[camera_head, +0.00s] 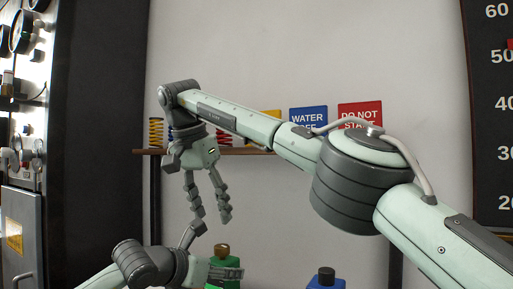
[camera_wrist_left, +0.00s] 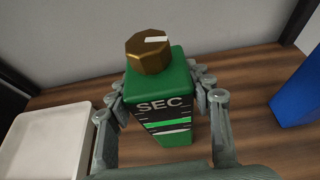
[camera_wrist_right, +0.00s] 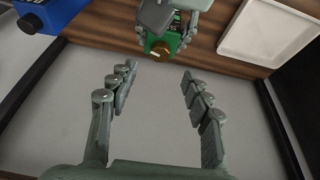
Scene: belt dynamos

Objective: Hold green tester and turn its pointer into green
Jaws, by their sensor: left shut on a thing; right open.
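The green tester (camera_wrist_left: 176,88) stands upright in the left wrist view, with a dark "SEC" face bearing a green bar and a white bar. A brass knob (camera_wrist_left: 149,52) with a white pointer mark is on its top; the mark points right in that view. My left gripper (camera_wrist_left: 160,92) is shut on the tester's sides. The tester (camera_head: 224,284) is partly hidden in the head view. My right gripper (camera_head: 211,218) is open and empty above the tester. In the right wrist view the knob (camera_wrist_right: 160,50) lies beyond its open fingers, not touched.
A blue tester (camera_head: 326,280) stands to the right of the green one. A white tray (camera_wrist_left: 45,145) lies on the wooden surface (camera_wrist_left: 260,140). A wall shelf (camera_head: 145,151) with springs and signs is behind my right arm. A dark gauge cabinet (camera_head: 95,120) is at left.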

